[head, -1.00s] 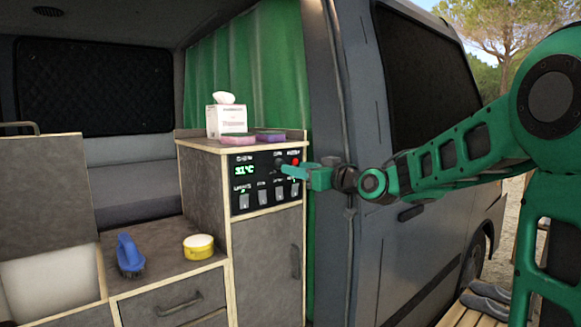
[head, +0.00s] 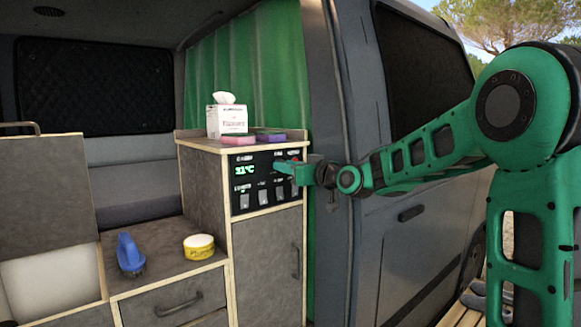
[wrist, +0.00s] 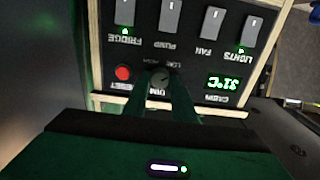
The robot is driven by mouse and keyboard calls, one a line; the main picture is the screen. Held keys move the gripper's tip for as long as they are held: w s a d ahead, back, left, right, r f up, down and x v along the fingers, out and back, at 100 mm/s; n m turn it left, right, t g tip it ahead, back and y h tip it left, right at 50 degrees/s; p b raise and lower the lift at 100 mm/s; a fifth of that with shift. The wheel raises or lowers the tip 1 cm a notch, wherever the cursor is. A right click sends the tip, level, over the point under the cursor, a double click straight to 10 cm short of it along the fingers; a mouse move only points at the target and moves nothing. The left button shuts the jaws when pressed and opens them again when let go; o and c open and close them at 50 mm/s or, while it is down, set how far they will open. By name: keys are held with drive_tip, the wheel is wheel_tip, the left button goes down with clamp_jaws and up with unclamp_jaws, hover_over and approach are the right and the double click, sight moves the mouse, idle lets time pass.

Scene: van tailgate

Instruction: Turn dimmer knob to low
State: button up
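The dimmer knob (wrist: 159,78) is a small dark round knob on the black control panel (wrist: 197,68). It shows upside down in the wrist view, with a LOW label beside it. My gripper (wrist: 160,86) has its green fingertips at the knob, one on each side. There is a gap between the fingers, but I cannot tell whether they press on the knob. In the head view my gripper (head: 279,167) reaches the upper right of the panel (head: 255,198) and hides the knob.
A red reset button (wrist: 123,72) is close beside the fingers. Several rocker switches (wrist: 168,14) line the panel. A tissue box (head: 227,118) and sponges (head: 270,135) stand on the cabinet top. The van's door pillar (head: 335,110) is close to my arm.

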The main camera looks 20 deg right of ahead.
drive_tip(key=shift+m, duration=1.5)
drive_tip(key=o, duration=1)
drive_tip(key=shift+o, duration=0.2)
drive_tip(key=v, duration=1)
drive_tip(key=shift+s+d, duration=0.15)
drive_tip(key=shift+s, duration=0.25)
drive_tip(key=shift+r, duration=0.1)
